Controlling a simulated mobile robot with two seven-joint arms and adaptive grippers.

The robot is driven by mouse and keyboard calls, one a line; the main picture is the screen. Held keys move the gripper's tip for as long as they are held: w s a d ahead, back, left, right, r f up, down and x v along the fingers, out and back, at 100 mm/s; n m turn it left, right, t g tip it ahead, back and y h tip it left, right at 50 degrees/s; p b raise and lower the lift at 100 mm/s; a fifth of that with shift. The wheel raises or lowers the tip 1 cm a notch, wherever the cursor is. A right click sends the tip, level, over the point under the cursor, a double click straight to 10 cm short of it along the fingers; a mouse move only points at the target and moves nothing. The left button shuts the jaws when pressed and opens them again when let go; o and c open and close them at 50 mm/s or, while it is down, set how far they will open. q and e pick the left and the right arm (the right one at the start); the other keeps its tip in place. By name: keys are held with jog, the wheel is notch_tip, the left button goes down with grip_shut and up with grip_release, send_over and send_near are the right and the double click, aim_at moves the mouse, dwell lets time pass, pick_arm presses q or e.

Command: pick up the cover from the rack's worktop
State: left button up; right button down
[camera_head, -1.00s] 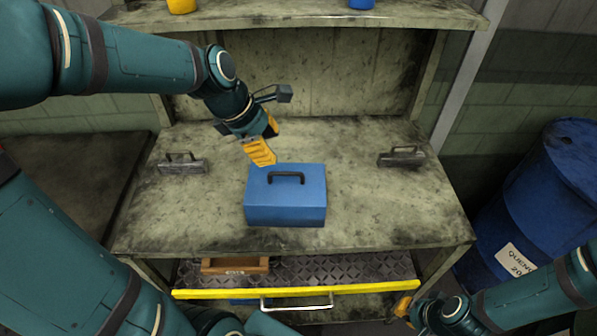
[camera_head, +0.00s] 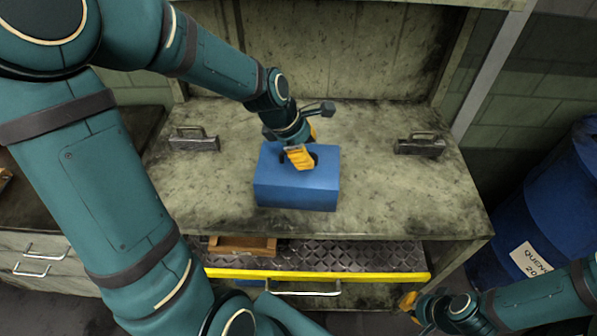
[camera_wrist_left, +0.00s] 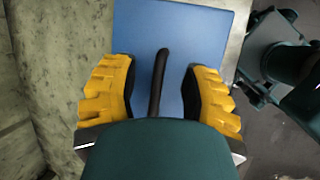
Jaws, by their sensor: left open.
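The cover is a blue box-like lid (camera_head: 297,192) with a dark handle on top, sitting on the rack's worktop (camera_head: 400,195) near its middle. My left gripper (camera_head: 300,157) is right over the cover's top, at the handle. In the left wrist view the handle (camera_wrist_left: 159,75) stands between the two yellow fingers, with a gap on each side, above the blue cover (camera_wrist_left: 185,25). The left gripper is open. In the head view it hides most of the handle. My right gripper (camera_head: 409,301) is low at the right, beside the rack's drawer; its jaws are too small to judge.
Dark handled blocks stand on the worktop, one at left (camera_head: 193,140) and one at right (camera_head: 420,146). Below is an open drawer (camera_head: 350,257) with a yellow front edge and a wooden tray (camera_head: 243,245). A blue drum (camera_head: 545,215) stands at the right.

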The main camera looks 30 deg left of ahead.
pick_arm(q)
jog(key=shift+x, duration=1.15)
grip_shut()
